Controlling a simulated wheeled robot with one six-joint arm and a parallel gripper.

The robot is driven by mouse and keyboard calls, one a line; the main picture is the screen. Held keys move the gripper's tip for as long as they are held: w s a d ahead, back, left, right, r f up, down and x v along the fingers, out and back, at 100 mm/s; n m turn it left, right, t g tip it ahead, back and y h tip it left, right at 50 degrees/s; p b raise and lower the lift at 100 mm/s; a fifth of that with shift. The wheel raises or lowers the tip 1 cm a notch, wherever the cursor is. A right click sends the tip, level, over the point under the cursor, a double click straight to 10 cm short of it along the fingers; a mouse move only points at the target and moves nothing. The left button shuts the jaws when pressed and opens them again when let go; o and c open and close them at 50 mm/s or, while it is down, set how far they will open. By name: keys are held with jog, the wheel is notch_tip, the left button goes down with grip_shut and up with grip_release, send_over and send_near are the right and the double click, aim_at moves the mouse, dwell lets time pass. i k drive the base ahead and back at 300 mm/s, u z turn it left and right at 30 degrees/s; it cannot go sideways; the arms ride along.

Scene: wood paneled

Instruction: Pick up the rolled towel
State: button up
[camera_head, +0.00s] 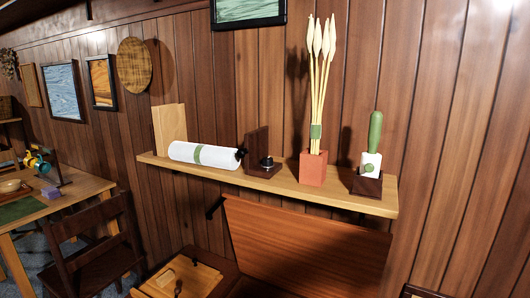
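My gripper is not in view.
On the shelf to the right stand a reddish pot (313,168) with tall pale stems and a dark holder (367,185) with a green-handled item. Below are a tilted wooden panel (305,250) and a wooden box (185,279). A chair (92,245) and table (75,190) stand left.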

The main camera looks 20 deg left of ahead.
aim_at(224, 158)
jog(key=z, duration=1.45)
jog(key=k, duration=1.7)
jog(key=u, duration=2.05)
jog(key=i, duration=1.7)
jog(key=u, duration=0.05)
